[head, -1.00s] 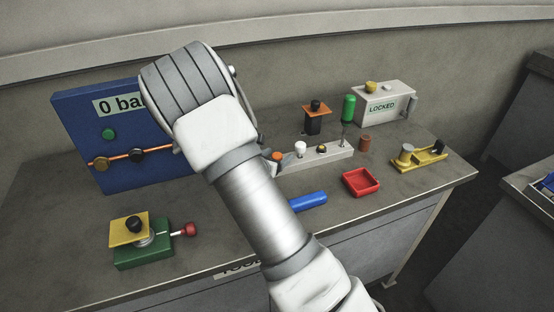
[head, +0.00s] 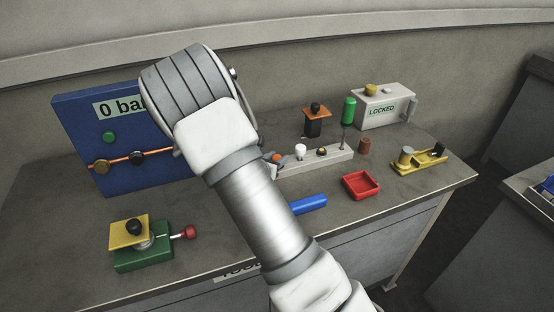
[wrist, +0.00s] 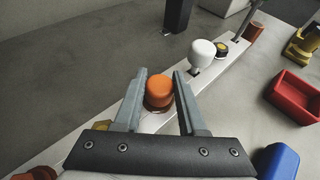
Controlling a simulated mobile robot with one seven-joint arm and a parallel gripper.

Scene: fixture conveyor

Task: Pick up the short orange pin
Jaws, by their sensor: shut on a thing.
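An orange pin (wrist: 158,88) with a rounded top stands in a long pale rack (wrist: 210,80) in the wrist view. My gripper (wrist: 160,80) has its two grey fingers on either side of this pin and is shut on it. The pin's lower part is partly hidden by the fingers. In the head view the orange pin (head: 276,158) shows as a small spot at the left of the visible rack (head: 315,161), with a grey fingertip beside it. My arm hides the rack's left end there.
The rack also holds a white-topped pin (head: 300,149) and a black-and-yellow one (head: 322,152). A brown cylinder (head: 364,146) and red tray (head: 361,186) stand to the right. A blue block (head: 308,204) lies in front. A blue panel (head: 75,130) stands left.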

